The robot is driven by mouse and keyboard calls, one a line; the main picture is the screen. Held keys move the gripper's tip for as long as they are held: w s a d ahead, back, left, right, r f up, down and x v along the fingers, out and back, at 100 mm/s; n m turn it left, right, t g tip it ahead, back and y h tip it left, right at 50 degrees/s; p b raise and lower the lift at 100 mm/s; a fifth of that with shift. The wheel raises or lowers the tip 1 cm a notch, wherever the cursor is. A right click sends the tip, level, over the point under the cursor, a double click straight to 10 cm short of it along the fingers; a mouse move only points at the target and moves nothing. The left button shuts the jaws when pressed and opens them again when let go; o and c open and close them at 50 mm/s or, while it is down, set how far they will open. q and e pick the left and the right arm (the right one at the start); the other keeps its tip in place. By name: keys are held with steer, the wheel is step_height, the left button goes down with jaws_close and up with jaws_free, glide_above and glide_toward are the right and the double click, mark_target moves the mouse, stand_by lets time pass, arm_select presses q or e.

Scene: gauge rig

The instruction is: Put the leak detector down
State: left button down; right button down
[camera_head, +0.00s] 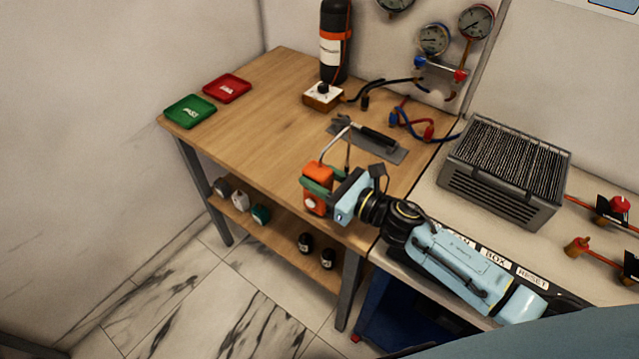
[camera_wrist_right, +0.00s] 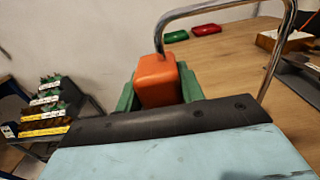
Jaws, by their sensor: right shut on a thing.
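The leak detector (camera_head: 317,188) is an orange handheld body with a bent metal probe tube. My right gripper (camera_head: 334,190) is shut on it near the front edge of the wooden table. In the right wrist view the orange body (camera_wrist_right: 158,80) sits between green finger pads, and the metal tube arches up to the right. I cannot tell whether its underside touches anything. A grey mat (camera_head: 375,144) with a dark tool on it lies on the table just behind the gripper. My left gripper is not in view.
The wooden table (camera_head: 245,110) has clear room at its left and middle. A green tray (camera_head: 190,111) and a red tray (camera_head: 227,88) lie at its far left. A black cylinder (camera_head: 334,45) and a white-topped box (camera_head: 323,97) stand at the back. A grey vented box (camera_head: 507,170) stands right.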

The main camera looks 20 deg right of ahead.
steer(key=shift+f, duration=0.5)
steer(key=shift+f+b, duration=0.2)
steer(key=shift+b, duration=0.1)
steer(key=c, duration=0.9)
jaws_free()
